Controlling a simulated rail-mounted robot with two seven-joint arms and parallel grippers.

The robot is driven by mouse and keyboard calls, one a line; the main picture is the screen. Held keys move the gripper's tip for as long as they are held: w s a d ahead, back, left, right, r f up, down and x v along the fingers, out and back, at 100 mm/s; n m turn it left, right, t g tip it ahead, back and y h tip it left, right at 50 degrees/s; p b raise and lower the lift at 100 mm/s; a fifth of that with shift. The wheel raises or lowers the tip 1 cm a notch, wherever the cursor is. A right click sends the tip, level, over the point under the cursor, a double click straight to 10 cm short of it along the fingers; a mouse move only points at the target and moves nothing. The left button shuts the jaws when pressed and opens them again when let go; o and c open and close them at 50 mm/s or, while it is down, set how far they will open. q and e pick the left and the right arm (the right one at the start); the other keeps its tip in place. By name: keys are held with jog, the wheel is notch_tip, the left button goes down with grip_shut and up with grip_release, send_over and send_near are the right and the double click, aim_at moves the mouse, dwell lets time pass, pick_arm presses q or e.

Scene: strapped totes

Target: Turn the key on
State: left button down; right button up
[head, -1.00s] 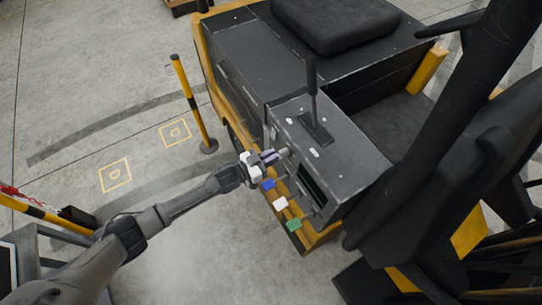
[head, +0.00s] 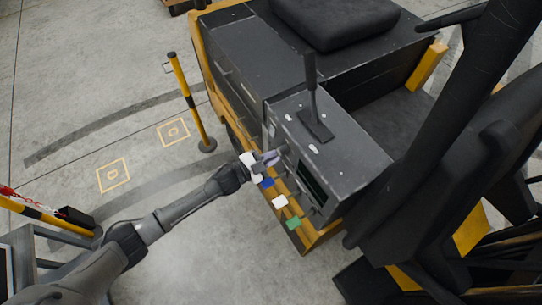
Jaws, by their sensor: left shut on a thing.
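My left gripper (head: 265,160) reaches in from the left to the side face of a dark grey control box (head: 335,150) on the yellow and black vehicle. Its fingers are shut at a small round switch (head: 282,151) near the box's upper left edge. The key itself is hidden between the fingers, and I cannot see its angle clearly. Blue (head: 267,183), white (head: 279,202) and green (head: 293,223) tags sit in a row below the switch, along the box's side. The blue tag is close beneath the gripper. My right gripper is not in view.
A black lever (head: 312,95) stands on top of the box. A black seat (head: 335,20) is behind it, and dark vehicle parts fill the right side. A yellow and black post (head: 188,100) stands on the floor to the left. The floor (head: 90,120) between is clear.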

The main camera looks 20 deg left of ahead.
pick_arm(q)
jog(key=shift+s+d+f+m+b, duration=0.15)
jog(key=shift+m+b, duration=0.15)
jog(key=shift+m, duration=0.75)
jog(key=shift+f+m+b, duration=0.1)
jog(key=shift+m+b, duration=0.15)
jog(key=shift+m, duration=0.8)
jog(key=c, duration=1.2)
grip_release()
jog(key=shift+c, duration=0.2)
jog(key=b+v, duration=0.2)
jog(key=v, duration=1.1)
jog(key=shift+s+a, duration=0.25)
jog(key=shift+s, duration=0.05)
